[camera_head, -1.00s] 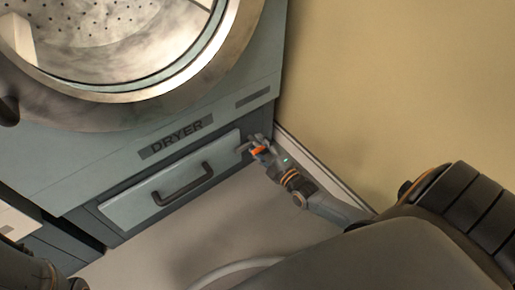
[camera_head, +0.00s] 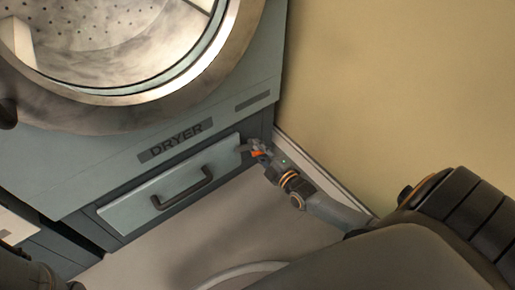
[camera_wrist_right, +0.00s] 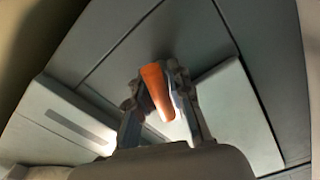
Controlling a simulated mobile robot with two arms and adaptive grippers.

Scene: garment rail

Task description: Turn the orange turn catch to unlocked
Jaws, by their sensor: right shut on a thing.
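The orange turn catch (camera_head: 258,153) is at the right end of the dryer's lower drawer front, and my right gripper mostly covers it in the head view. In the right wrist view the catch (camera_wrist_right: 157,90) is an orange bar, tilted, between the two fingers. My right gripper (camera_head: 259,148) is shut on it; its fingers also show in the right wrist view (camera_wrist_right: 160,98). The catch's base and any lock marking are hidden. Part of my left arm shows at the lower left corner of the head view; its gripper is not clearly visible.
The pale drawer front (camera_head: 130,212) has a dark bar handle (camera_head: 183,190) left of the catch. The dryer (camera_head: 90,150) with its round door stands above. A beige wall (camera_head: 390,80) and skirting run close on the right. The floor (camera_head: 200,245) in front is mostly clear.

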